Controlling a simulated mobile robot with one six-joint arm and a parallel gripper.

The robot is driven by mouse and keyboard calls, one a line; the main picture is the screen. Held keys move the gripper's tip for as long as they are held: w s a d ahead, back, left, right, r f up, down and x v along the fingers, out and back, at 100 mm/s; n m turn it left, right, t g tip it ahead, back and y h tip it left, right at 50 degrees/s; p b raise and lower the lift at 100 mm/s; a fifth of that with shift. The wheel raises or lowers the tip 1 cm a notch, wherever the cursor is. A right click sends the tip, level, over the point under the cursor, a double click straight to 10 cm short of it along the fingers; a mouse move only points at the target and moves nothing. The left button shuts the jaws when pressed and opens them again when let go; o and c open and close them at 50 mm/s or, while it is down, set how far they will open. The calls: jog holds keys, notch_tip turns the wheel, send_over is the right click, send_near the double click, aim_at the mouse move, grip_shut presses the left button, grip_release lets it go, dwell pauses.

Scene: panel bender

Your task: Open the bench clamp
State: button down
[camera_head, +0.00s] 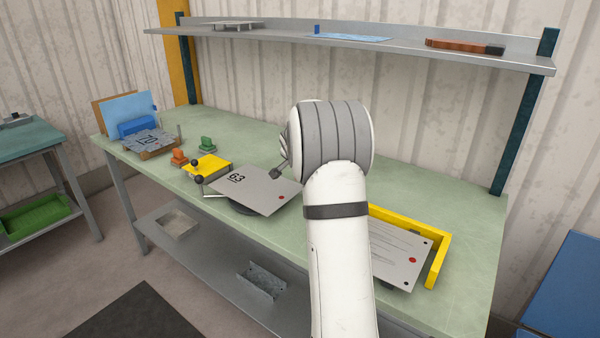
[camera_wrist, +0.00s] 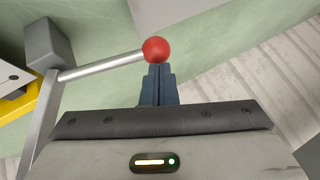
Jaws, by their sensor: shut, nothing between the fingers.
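In the wrist view a lever with a red ball knob (camera_wrist: 155,49) runs from a grey block and post (camera_wrist: 45,45) at the left; I take it for the bench clamp's handle. My gripper (camera_wrist: 159,70) is shut and empty. Its dark fingertips lie right at the knob's lower edge in the picture; I cannot tell whether they touch it. The knob is not between the fingers. In the head view my white arm covers the middle of the bench, and the red knob is hidden there.
The green workbench (camera_head: 400,190) holds a grey panel marked 63 (camera_head: 262,196), a yellow block with black knobs (camera_head: 211,167), and a yellow corner stop (camera_head: 438,262) around another panel (camera_head: 398,252). A shelf (camera_head: 380,47) spans above the bench's back.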

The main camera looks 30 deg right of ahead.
jog(key=shift+s+f, duration=0.1)
jog(key=shift+f, duration=0.1)
jog(key=shift+r, duration=0.1)
jog(key=r, duration=0.1)
jog(key=r+p, duration=0.1)
jog(key=d+r+p, duration=0.1)
jog(key=r, duration=0.1)
jog(key=shift+s, duration=0.25)
jog(key=b+v, duration=0.2)
jog(key=v, duration=0.8)
jog(key=shift+w, duration=0.2)
jog(key=shift+r, duration=0.1)
jog(key=s+a+f+n+g+y, duration=0.1)
jog(key=s+a+f+n, duration=0.2)
jog(key=s+a+n, duration=0.2)
jog(key=s+a+f+n+g+y, duration=0.1)
jog(key=s+a+f+n+y, duration=0.1)
jog(key=s+a, duration=1)
jog(key=s+a+f+n+g+y, duration=0.1)
jog(key=s+a+f+n, duration=0.3)
jog(key=s, duration=1.2)
jog(key=a+n+g, duration=0.1)
jog(key=a+n, duration=0.2)
jog(key=a, duration=0.2)
jog(key=shift+s+n+y, duration=0.3)
